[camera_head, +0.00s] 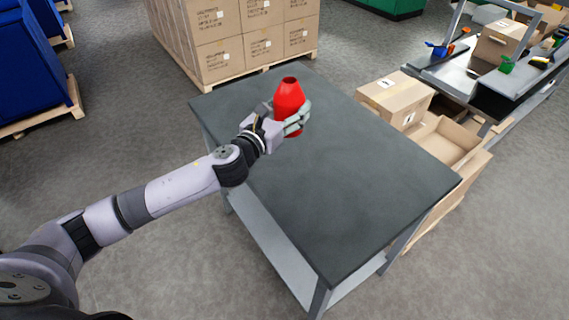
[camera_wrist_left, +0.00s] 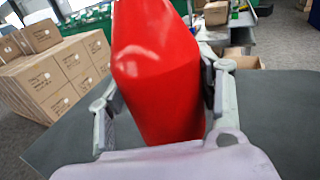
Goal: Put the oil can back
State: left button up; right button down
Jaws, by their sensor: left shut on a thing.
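A red oil can (camera_head: 289,98) is held upright at the far left part of the dark grey table (camera_head: 330,180). My left gripper (camera_head: 291,121) is shut on it, with its fingers around the can's lower body. In the left wrist view the red can (camera_wrist_left: 157,75) fills the middle, between the two fingers of the left gripper (camera_wrist_left: 165,100). Whether the can's base touches the table top cannot be told. My right gripper is not in view.
Stacked cartons (camera_head: 240,40) on a pallet stand behind the table. A closed carton (camera_head: 397,98) and an open one (camera_head: 445,150) sit beside its right edge. A workbench with tools (camera_head: 490,60) is at the upper right. The rest of the table top is bare.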

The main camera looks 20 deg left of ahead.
pick_arm(q)
jog(key=w+a+r, duration=0.2)
jog(key=w+r, duration=0.1)
jog(key=w, duration=0.1)
jog(key=shift+a+f+b, duration=0.15)
jog(key=shift+f+b, duration=3.5)
jog(key=shift+f, duration=6.25)
jog(key=shift+f, duration=0.2)
jog(key=o, duration=1.4)
jog(key=shift+c, duration=0.2)
